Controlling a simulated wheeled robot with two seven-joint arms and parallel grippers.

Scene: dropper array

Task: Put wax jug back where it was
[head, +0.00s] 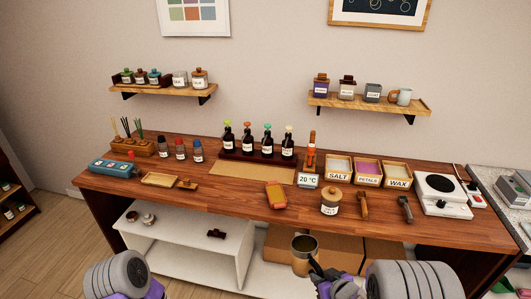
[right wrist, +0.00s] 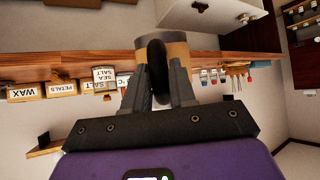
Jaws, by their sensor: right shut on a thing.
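The wax jug (head: 304,252) is a metal pitcher with a dark handle. It is in front of the table's front edge, at the bottom middle of the head view. My right gripper (head: 316,268) is shut on its handle. In the right wrist view, which is upside down, the black handle (right wrist: 157,68) sits between both fingers (right wrist: 158,92), and part of the jug's body (right wrist: 178,52) shows behind it. My left arm shows at the lower left of the head view, but its fingers are out of frame.
Cardboard boxes (head: 283,245) stand below. Bare tabletop lies left of the orange block.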

